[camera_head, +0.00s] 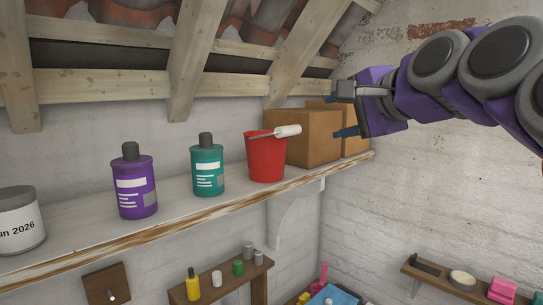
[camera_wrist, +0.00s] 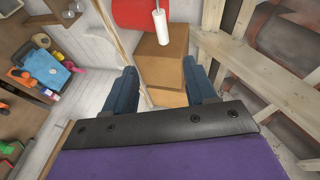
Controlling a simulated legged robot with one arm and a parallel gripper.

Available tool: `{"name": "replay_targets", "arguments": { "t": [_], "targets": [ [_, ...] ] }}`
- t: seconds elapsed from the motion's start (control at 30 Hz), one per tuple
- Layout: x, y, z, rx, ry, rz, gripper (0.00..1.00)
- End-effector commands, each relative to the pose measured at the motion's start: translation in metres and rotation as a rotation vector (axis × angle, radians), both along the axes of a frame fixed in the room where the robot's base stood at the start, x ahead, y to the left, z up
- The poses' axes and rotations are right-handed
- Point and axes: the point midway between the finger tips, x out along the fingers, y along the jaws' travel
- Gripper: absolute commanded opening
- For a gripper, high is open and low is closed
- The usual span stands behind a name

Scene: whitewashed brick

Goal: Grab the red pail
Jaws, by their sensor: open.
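The red pail (camera_head: 266,160) stands upright on the high wooden shelf, between the teal bottle and the cardboard boxes. Its thin handle with a white grip (camera_head: 288,131) sticks out at the rim to the right. In the wrist view the pail (camera_wrist: 135,14) is cut off by the top edge, with the white grip (camera_wrist: 161,25) beside it. My gripper (camera_head: 341,111) is open and empty, to the right of the pail and apart from it, by the boxes. In the wrist view its two blue fingers (camera_wrist: 159,69) are spread, with the boxes showing between them.
Cardboard boxes (camera_head: 301,138) stand right of the pail. A teal bottle (camera_head: 207,168), a purple bottle (camera_head: 134,184) and a white jar (camera_head: 20,220) stand to its left on the shelf (camera_head: 180,221). Sloping rafters (camera_head: 196,60) hang close above. Lower shelves hold small items.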

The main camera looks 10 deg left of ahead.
Motion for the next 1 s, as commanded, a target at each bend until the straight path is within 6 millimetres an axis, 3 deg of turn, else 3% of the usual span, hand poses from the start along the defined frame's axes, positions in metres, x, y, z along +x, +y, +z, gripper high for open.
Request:
{"name": "replay_targets", "arguments": {
  "t": [0.27,0.7,1.0],
  "targets": [
    [0.024,0.019,-0.006,0.005,-0.001,-0.002,0.56],
    [0.089,0.054,-0.029,0.006,0.000,-0.001,0.56],
    [0.103,0.068,-0.034,0.006,-0.004,-0.001,0.56]
  ]
}}
